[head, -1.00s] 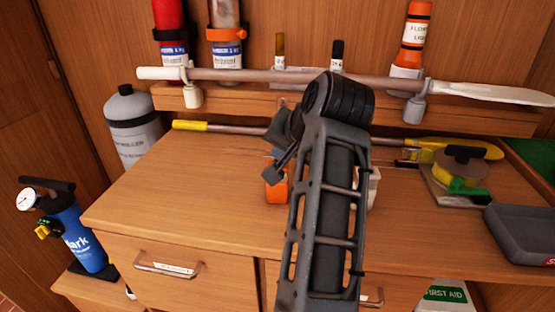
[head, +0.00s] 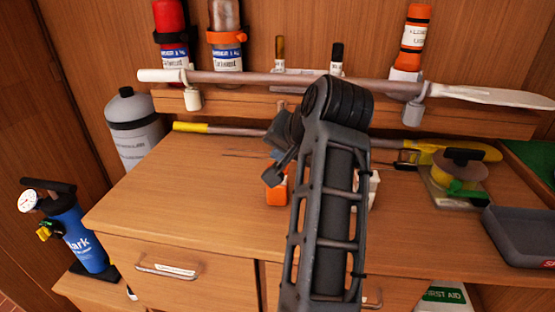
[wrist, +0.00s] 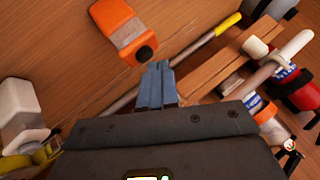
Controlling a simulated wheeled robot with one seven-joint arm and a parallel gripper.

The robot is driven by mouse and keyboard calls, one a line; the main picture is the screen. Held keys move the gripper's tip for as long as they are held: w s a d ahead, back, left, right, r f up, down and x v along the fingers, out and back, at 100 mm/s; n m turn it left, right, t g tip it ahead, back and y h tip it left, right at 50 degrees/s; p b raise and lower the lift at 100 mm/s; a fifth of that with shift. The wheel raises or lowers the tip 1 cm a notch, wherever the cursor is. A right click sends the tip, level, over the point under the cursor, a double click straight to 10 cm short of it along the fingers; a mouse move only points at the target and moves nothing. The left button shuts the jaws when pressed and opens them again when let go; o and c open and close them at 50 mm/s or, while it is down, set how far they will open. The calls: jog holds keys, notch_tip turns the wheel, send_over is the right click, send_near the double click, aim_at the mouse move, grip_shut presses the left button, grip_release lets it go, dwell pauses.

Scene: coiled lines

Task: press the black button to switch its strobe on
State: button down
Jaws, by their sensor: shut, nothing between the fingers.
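An orange and white strobe (wrist: 124,28) with a round black button (wrist: 145,53) on its end shows at the top of the wrist view. In the head view the orange strobe (head: 276,194) stands on the wooden worktop, partly hidden by my arm. My gripper (wrist: 160,66) is shut and empty, its blue-grey fingertips just beside the black button in the wrist view. I see a small gap in that picture, but cannot tell the depth between them. In the head view my gripper's fingers are mostly hidden behind my arm. I see no light on the strobe.
A white object (head: 374,188) stands right of the orange strobe. A long pole (head: 240,130) with a yellow end lies along the back. A paddle (head: 480,93) rests on hooks above. A grey tray (head: 520,235) is at right. The worktop's left part is clear.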

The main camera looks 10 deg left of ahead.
jog(key=shift+r, duration=0.25)
notch_tip(320, 180, up, 6)
jog(key=p, duration=0.5)
